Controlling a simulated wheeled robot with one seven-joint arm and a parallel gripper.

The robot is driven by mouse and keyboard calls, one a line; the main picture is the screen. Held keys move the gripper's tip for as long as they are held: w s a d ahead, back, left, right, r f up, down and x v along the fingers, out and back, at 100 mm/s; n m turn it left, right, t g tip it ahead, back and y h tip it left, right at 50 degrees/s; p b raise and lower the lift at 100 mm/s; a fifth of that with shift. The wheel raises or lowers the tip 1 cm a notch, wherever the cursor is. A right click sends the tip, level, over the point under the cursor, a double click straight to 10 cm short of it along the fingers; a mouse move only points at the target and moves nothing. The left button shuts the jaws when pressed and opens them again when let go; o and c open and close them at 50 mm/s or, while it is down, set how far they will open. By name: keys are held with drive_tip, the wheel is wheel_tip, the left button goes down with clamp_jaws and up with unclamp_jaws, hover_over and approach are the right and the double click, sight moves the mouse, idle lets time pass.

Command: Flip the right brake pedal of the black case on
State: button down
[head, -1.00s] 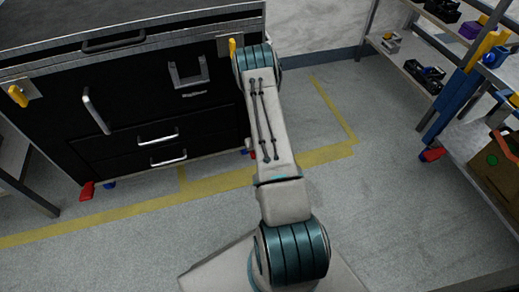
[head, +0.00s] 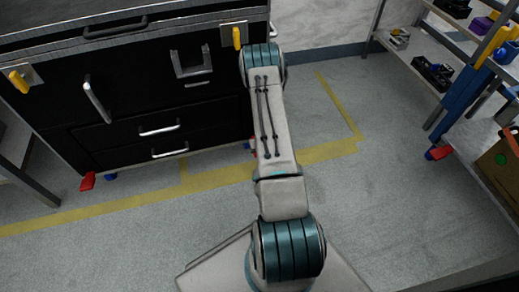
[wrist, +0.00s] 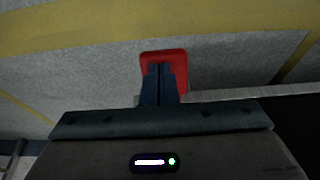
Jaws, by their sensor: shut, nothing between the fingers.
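The black case (head: 145,85) stands at the upper left of the head view. Its right brake pedal is red; in the head view only a small bit shows at the case's lower right corner, beside my arm. In the wrist view the red pedal (wrist: 176,56) is at the centre. My gripper (wrist: 160,68) is shut and empty, its dark fingers in front of the pedal and covering its lower middle. I cannot tell whether the fingertips touch it. My gripper is hidden behind my arm in the head view.
The case's other red pedal (head: 87,181) shows at its lower left corner. A table leg stands at the far left. Shelves (head: 410,60) with tools and a blue post (head: 462,95) stand at the right. The grey floor with yellow tape is clear between them.

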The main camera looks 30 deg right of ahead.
idle(0.5)
drive_tip(key=s+p+v, duration=0.1)
drive_tip(key=p+v, duration=0.2)
drive_tip(key=v, duration=0.3)
drive_tip(key=s+a+f+p+v, duration=0.1)
drive_tip(key=s+p+v, duration=0.1)
drive_tip(key=v, duration=0.5)
drive_tip(key=shift+r+p, duration=0.15)
drive_tip(key=shift+p, duration=0.5)
